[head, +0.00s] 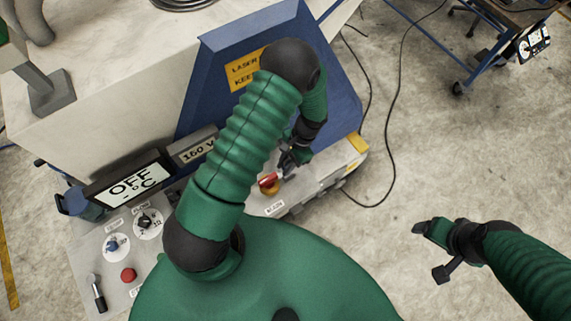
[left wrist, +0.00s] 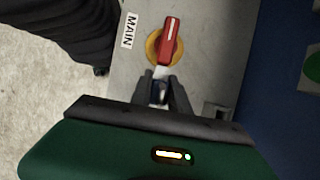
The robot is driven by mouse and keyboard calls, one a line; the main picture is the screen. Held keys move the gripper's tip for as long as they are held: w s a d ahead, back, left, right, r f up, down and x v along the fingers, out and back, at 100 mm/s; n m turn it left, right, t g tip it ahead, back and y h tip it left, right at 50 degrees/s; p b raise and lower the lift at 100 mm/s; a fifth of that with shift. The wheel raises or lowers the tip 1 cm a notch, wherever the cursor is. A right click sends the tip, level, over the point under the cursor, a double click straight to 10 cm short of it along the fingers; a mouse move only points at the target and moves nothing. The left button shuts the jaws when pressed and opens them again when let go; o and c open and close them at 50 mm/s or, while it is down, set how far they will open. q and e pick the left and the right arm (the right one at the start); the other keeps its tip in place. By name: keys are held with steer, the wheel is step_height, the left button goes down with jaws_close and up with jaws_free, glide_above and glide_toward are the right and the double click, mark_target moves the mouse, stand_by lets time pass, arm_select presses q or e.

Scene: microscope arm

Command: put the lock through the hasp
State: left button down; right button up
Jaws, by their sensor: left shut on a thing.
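A red switch handle (left wrist: 170,42) sits on a round yellow base (left wrist: 155,48), beside a label reading MAIN. The handle also shows in the head view (head: 268,180), at the panel's near right part. The hasp is not clearly distinguishable. My right gripper (head: 430,252) is open and empty over the floor at right.
A blue sloped housing (head: 335,90) with a yellow laser sign stands behind the handle. A display reading OFF (head: 132,184) and a panel with knobs (head: 115,245) are at left. A black cable (head: 388,130) runs along the floor. The floor at right is mostly clear.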

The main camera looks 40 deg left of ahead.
arm_select(q)
steer(key=shift+f+b, duration=0.5)
steer(key=shift+f, duration=0.2)
steer(key=c, duration=1.2)
jaws_free()
steer(key=shift+o, duration=0.2)
steer(key=shift+r, duration=0.1)
steer(key=b+v, duration=0.4)
steer(key=v, duration=1.2)
steer(key=shift+w+d+r, duration=0.15)
steer(key=shift+w+r, duration=0.1)
